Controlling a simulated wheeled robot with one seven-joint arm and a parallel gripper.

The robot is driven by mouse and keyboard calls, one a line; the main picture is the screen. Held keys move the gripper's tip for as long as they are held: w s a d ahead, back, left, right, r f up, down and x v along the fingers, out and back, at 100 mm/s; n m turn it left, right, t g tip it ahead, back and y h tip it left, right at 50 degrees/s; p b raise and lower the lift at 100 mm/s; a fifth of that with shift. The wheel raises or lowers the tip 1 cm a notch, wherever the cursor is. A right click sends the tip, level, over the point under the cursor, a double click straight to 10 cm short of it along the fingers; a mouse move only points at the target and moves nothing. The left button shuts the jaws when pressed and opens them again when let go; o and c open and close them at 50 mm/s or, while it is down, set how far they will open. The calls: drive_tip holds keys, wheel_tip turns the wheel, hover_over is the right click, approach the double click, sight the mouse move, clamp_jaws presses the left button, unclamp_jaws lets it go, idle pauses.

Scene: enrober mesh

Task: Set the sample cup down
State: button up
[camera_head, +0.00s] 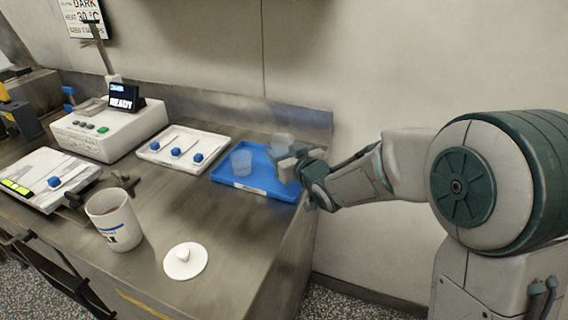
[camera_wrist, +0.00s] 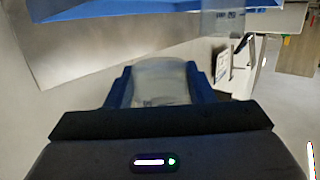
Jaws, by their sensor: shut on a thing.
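My gripper (camera_head: 291,164) is over the right part of the blue tray (camera_head: 231,180). It is shut on a translucent sample cup (camera_head: 282,143), whose upper part shows above the fingers. In the wrist view the cup (camera_wrist: 160,80) sits between the two blue fingers (camera_wrist: 160,88). A second clear cup (camera_head: 241,163) stands in the left part of the blue tray; it also shows at the top of the wrist view (camera_wrist: 222,22). The head view does not show clearly whether the held cup touches the tray.
A white pot (camera_head: 114,219) and a round white lid (camera_head: 185,261) are nearer the front. The wall is close behind the bench.

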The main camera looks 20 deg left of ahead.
drive_tip(key=shift+w+f, duration=0.3)
drive_tip(key=shift+w, duration=0.2)
wheel_tip(320, 180, down, 4)
drive_tip(key=shift+f+b, duration=0.3)
drive_tip(key=shift+b, duration=0.3)
drive_tip(key=shift+s+d+f+b, duration=0.1)
drive_tip(key=shift+f+b, duration=0.2)
drive_tip(key=shift+b, duration=0.05)
